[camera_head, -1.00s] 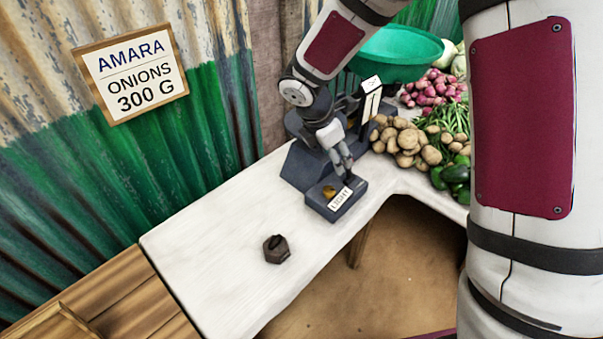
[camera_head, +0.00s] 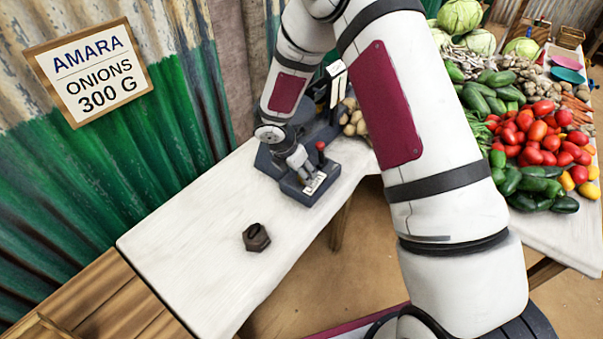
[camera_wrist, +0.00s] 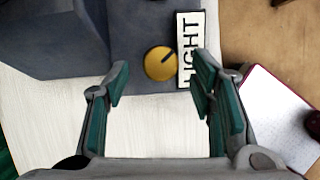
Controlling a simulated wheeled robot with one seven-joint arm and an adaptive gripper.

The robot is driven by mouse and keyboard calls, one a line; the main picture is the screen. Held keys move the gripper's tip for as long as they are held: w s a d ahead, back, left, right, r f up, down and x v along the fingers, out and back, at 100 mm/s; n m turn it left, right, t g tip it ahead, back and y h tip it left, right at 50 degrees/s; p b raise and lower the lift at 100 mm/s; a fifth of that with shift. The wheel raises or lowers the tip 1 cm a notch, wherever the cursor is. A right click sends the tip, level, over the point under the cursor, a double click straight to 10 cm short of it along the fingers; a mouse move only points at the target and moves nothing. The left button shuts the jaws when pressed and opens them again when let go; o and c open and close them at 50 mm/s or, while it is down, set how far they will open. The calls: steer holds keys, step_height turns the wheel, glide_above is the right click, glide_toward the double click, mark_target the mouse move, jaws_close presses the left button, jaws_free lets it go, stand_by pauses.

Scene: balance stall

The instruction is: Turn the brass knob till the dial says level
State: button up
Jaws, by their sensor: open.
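The brass knob (camera_wrist: 159,63) is a round yellow disc with a dark pointer mark aimed up and right in the wrist view. It sits on the dark grey scale base (camera_wrist: 120,45), beside a white label reading LIGHT (camera_wrist: 190,52). My gripper (camera_wrist: 162,88) is open, its two green-padded fingers apart, one to each side of the knob in the picture. I cannot tell whether they touch it. In the head view my gripper (camera_head: 304,172) is low over the scale's front, hiding the knob; the label (camera_head: 315,184) shows. A pale upright panel (camera_head: 337,82) is partly covered by my arm; no dial reading is legible.
A dark hexagonal weight (camera_head: 256,237) lies on the white table (camera_head: 200,262), with bare tabletop around it. A red-topped post (camera_head: 321,146) stands close right of my gripper.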

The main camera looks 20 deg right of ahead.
steer(key=shift+x, duration=0.95)
steer(key=shift+r, duration=0.1)
steer(key=c, duration=1.1)
steer(key=shift+c, duration=0.2)
